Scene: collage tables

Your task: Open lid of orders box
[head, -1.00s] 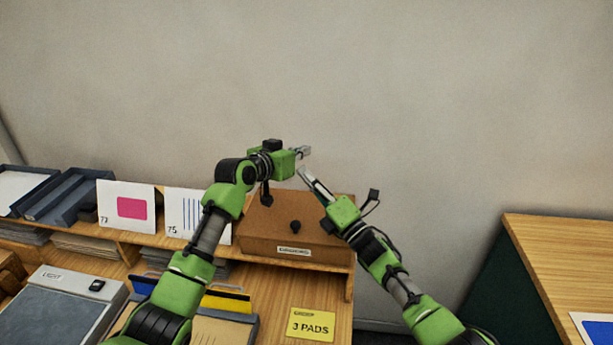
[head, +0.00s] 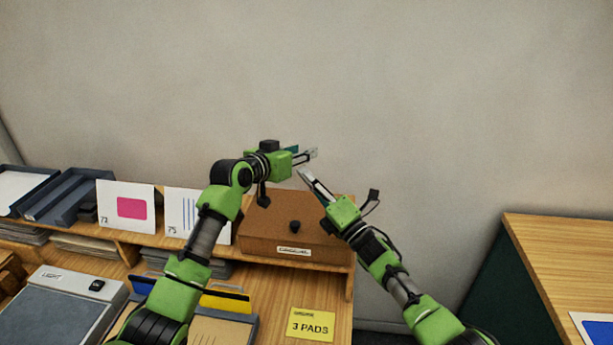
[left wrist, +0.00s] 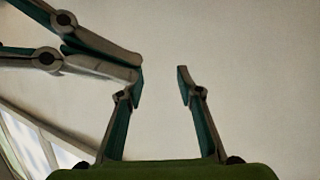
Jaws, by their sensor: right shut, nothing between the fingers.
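The orders box (head: 268,245) is a brown wooden box with a dark round knob (head: 295,226) and a white label (head: 293,251) on its front. It stands on the right end of the wooden shelf, and its lid looks shut. My left gripper (head: 314,154) is open and empty above the back of the box, clear of the knob. Its parted fingers show in the left wrist view (left wrist: 160,76). My right gripper (head: 302,174) is shut and empty just below it, above the box. Its fingers also show at the upper left of the left wrist view (left wrist: 138,66). My right arm hides the box's right part.
Cards with a pink patch (head: 132,208) and blue stripes (head: 184,214) stand left of the box. A yellow "3 PADS" note (head: 311,324) lies on the desk in front. Dark trays (head: 70,197) are at far left. Another wooden table (head: 565,255) is at right, past a gap.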

